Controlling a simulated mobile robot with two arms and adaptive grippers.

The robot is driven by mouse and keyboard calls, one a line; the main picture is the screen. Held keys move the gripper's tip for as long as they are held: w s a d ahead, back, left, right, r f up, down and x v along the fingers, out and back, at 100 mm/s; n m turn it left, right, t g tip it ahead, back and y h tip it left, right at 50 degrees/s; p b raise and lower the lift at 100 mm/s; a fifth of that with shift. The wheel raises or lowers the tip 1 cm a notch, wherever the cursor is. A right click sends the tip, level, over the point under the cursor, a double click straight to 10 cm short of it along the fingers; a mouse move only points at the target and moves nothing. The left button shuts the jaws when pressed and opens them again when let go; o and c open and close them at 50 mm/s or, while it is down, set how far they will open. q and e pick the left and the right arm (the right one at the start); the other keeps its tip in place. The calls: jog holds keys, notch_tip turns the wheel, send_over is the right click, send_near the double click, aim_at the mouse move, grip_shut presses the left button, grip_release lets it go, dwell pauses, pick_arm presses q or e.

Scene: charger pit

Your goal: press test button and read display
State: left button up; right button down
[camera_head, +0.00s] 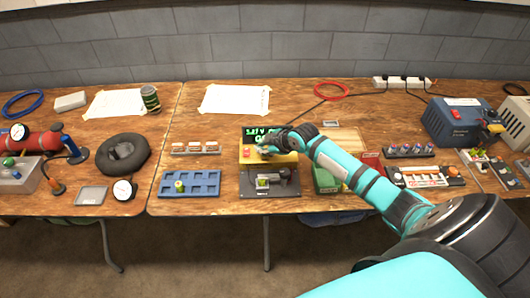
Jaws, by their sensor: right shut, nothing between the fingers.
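A tester with a yellow top (285,158) stands on the wooden table in the middle of the view. Its dark display (251,133) at the back shows green characters, partly hidden by my right gripper and too small to read surely. A red button (247,152) sits at the left of the yellow top. My right gripper (264,149) is shut and empty, low over the yellow top, just right of the red button. I cannot tell whether it touches the tester. My left gripper is not in view.
A blue tray (205,184) with a small cell lies left of the tester; a grey fixture (258,188) is in front. A green box (325,180) stands right, under my forearm. A blue charger (452,122) stands further right. Table around the white paper (234,99) is clear.

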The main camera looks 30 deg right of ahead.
jog(key=shift+f+b, duration=0.3)
jog(key=shift+f, duration=0.2)
dwell(0.3)
jog(key=shift+r, duration=0.1)
jog(key=shift+r+p, duration=0.8)
jog(key=shift+p, duration=0.05)
notch_tip(320, 180, up, 5)
jog(key=p, duration=0.4)
jog(key=shift+p, duration=0.35)
dwell(0.5)
